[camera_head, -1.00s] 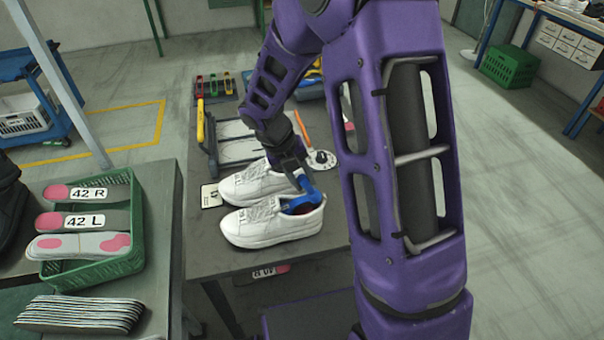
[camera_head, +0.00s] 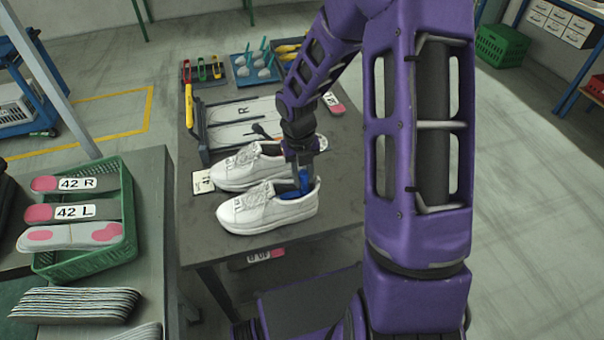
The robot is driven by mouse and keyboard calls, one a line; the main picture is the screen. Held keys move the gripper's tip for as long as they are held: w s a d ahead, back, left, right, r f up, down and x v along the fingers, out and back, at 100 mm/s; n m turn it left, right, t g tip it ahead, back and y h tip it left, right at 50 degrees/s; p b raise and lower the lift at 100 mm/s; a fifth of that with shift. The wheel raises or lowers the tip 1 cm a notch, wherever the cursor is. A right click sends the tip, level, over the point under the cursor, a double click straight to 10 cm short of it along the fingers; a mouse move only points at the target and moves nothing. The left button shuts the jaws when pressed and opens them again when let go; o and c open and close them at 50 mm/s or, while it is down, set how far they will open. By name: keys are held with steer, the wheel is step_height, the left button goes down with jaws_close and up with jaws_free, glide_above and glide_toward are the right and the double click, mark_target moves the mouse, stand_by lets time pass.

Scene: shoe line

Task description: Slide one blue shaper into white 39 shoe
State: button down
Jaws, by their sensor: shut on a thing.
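Two white lace-up shoes stand side by side on the dark table, toes to the left: a nearer one (camera_head: 258,212) and a farther one (camera_head: 235,172). No size number is readable on either. My gripper (camera_head: 303,170) points down at the heel end of the nearer shoe. It is shut on the blue shaper (camera_head: 304,182), whose visible part stands roughly upright at that shoe's opening. More blue shows low in the opening, so the shaper is at least partly inside. Its lower end is hidden by the shoe wall, and the fingertips are too small to see clearly.
A size card (camera_head: 203,181) lies left of the shoes. Behind them are a black frame with insole shapes (camera_head: 240,120) and a blue tray of shoe parts (camera_head: 255,68). A green crate of insoles (camera_head: 85,262) stands on the left table. The table right of the shoes is clear.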

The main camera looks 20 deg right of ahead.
steer(key=c, duration=0.6)
jaws_free()
steer(key=shift+o, duration=0.2)
steer(key=shift+r, duration=0.15)
steer(key=shift+r, duration=1.35)
steer(key=shift+r, duration=3.55)
